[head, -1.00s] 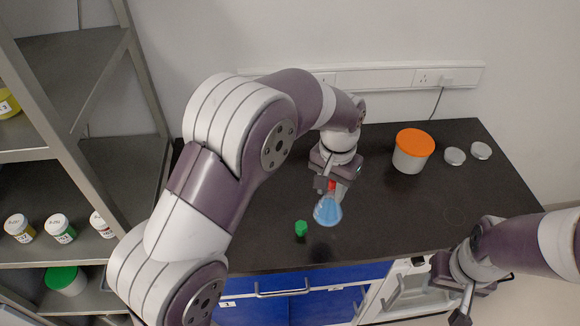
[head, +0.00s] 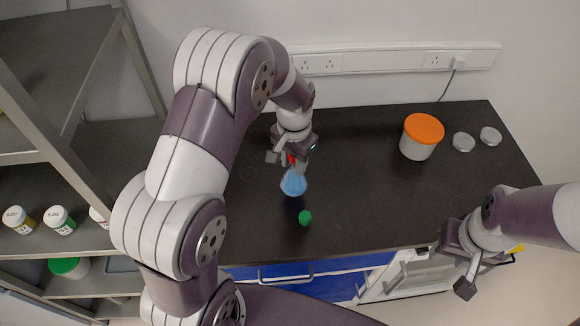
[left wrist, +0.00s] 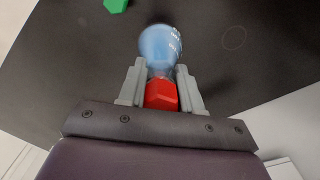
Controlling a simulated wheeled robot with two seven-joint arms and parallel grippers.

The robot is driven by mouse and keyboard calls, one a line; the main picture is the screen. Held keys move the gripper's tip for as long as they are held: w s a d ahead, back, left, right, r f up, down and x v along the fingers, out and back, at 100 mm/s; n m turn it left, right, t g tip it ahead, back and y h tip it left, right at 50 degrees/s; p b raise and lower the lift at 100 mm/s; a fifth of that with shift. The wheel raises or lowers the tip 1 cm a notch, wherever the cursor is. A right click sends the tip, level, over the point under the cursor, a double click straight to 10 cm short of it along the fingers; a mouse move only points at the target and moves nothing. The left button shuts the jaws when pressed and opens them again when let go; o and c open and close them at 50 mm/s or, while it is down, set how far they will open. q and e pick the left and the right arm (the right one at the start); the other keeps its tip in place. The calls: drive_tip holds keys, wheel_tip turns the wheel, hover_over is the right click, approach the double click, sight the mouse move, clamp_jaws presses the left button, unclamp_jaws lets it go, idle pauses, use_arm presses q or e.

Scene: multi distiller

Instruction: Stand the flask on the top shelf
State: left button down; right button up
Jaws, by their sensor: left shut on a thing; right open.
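The flask (head: 293,183) is conical, with blue contents and a red stopper (left wrist: 161,96). My left gripper (head: 290,162) is shut on its neck at the stopper and holds it upright over the dark bench, with a shadow below it. In the left wrist view the flask (left wrist: 160,45) is blurred beyond the two fingers. My right gripper (head: 453,268) is open and empty beyond the bench's front right.
A green hexagonal piece (head: 305,217) lies on the bench (head: 370,190) near the flask. A white tub with an orange lid (head: 424,128) and two pale discs (head: 463,142) are at the back right. Lidded jars (head: 60,218) stand on a lower shelf, behind rack posts.

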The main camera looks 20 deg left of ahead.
sight(290, 172)
use_arm(q)
drive_tip(key=shift+a+f, duration=0.2)
drive_tip(key=shift+a, duration=0.25)
wheel_tip(290, 172, down, 4)
drive_tip(key=shift+r+p, duration=0.15)
drive_tip(key=shift+p, duration=0.35)
drive_tip(key=shift+f, duration=0.25)
drive_tip(key=shift+f, duration=0.1)
drive_tip(key=c, duration=0.8)
unclamp_jaws()
